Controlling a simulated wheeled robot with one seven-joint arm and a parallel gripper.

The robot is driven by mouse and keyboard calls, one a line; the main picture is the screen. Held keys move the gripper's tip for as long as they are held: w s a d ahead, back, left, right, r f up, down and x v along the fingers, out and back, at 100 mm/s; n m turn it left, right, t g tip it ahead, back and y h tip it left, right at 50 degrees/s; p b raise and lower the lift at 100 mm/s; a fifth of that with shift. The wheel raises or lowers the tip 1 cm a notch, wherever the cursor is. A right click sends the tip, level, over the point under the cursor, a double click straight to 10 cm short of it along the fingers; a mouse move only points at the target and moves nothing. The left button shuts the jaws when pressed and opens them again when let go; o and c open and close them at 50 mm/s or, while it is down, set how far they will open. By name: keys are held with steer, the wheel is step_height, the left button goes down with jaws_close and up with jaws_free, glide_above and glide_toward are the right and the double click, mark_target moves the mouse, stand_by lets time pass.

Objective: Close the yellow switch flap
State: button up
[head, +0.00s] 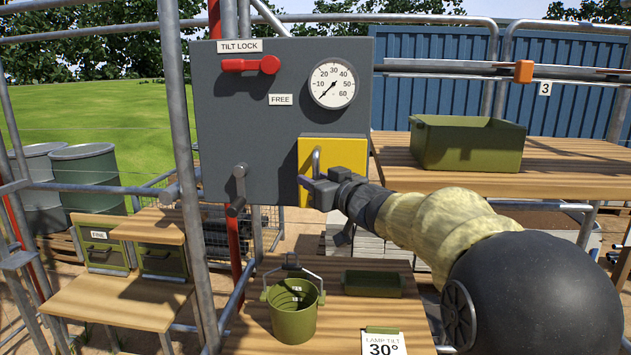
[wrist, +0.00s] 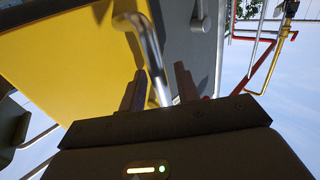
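The yellow switch flap (head: 345,152) is at the lower right of the grey panel (head: 230,125). It carries a bent metal handle (head: 316,160) on its left part. How far the flap stands off the panel is hard to tell. My gripper (head: 308,188) is at the flap's lower left, hiding the handle's lower end. In the wrist view the flap (wrist: 75,55) fills the upper left and the metal handle (wrist: 150,60) runs down between my two fingers (wrist: 160,82). The fingers are apart, one on each side of the handle, with no clear grip on it.
The panel also has a red lever (head: 250,65), a gauge (head: 333,84) and a grey crank (head: 238,190). Below are a green bucket (head: 293,318) and a shallow green tray (head: 372,284) on a wooden table. A green bin (head: 466,145) stands on the shelf at right.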

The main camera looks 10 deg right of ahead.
steer(key=shift+s+d+f, duration=0.1)
steer(key=b+v, duration=0.3)
steer(key=v, duration=1.4)
steer(key=shift+b, duration=0.35)
